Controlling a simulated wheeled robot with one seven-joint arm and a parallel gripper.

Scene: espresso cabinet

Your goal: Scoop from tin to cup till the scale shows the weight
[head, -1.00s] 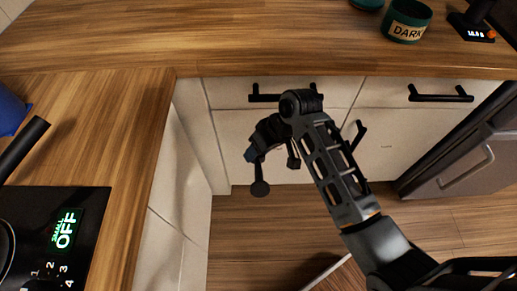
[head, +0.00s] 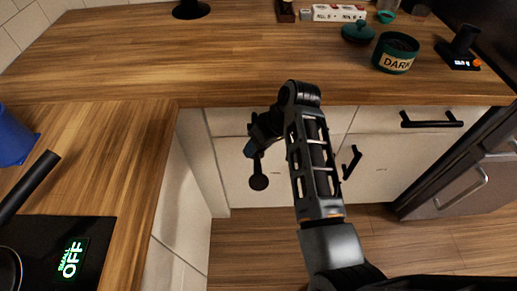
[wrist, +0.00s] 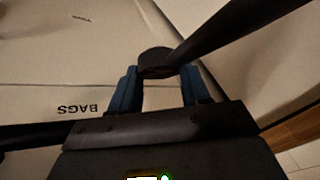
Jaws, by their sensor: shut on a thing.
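My gripper (head: 257,146) is in front of the white drawers, below the counter edge. It is shut on a dark scoop (head: 258,182), whose round end hangs below the fingers. In the wrist view, the blue fingers (wrist: 160,88) close around the dark scoop (wrist: 158,62). The open dark green tin (head: 395,64), labelled DARK, stands on the counter at the back right, apart from my gripper. Its contents look dark. The scale (head: 459,60) is right of it, its readout too small to read. A dark shape (head: 466,38) is at the scale; I cannot tell if it is the cup.
A power strip (head: 338,13) and a small teal dish (head: 386,16) are behind. A hob (head: 45,250) and blue container (head: 14,137) are at left. Drawer handles (head: 432,120) stick out below the counter. The counter's middle is clear.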

